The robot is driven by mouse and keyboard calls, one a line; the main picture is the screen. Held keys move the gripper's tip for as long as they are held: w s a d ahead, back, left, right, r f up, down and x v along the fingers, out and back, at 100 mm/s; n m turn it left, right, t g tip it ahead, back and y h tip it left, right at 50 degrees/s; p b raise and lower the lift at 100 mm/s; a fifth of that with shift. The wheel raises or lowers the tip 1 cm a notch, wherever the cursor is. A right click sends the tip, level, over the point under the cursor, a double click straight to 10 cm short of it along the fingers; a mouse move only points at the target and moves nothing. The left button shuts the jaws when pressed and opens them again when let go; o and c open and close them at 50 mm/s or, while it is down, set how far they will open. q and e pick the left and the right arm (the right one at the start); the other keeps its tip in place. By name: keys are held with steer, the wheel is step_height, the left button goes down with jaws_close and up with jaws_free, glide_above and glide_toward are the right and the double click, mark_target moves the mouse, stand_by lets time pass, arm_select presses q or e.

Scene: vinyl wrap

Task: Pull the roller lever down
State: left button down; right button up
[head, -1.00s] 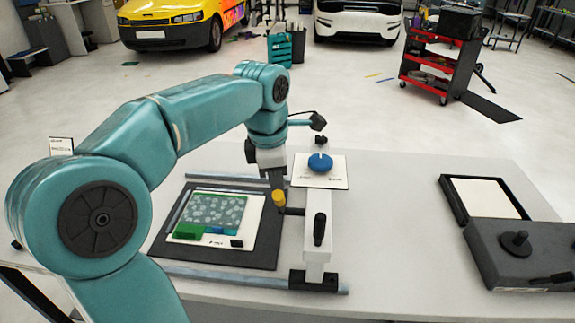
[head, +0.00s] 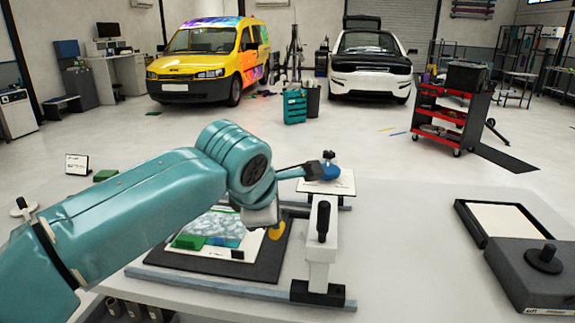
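The roller assembly is a white upright frame (head: 318,262) with a black handle (head: 322,222), standing on a rail at the table's middle. A yellow knob (head: 277,230), which appears to be the lever's end, sits left of the frame, low over the dark mat. My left arm comes in from the left, its pale wrist end (head: 262,214) just above and left of the yellow knob. The fingers of my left gripper are hidden behind or below the wrist, so I cannot tell whether they touch the knob. My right gripper is out of view.
A blue round piece (head: 325,172) is behind the frame. A black-framed tray (head: 510,224) and dark box (head: 535,270) stand at right. The table between frame and box is clear.

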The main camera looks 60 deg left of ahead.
arm_select(q)
steer(key=shift+d+f, duration=0.15)
steer(key=shift+f, duration=0.3)
steer(key=shift+s+d+f+b, duration=0.1)
steer(key=shift+s+f+b, duration=0.05)
steer(key=shift+f+b, duration=0.15)
steer(key=shift+r, duration=0.1)
steer(key=a+r+p+v, duration=0.1)
steer(key=p+v, duration=0.5)
steer(key=v, duration=0.6)
steer(key=shift+a+r, duration=0.25)
steer(key=shift+r, duration=0.05)
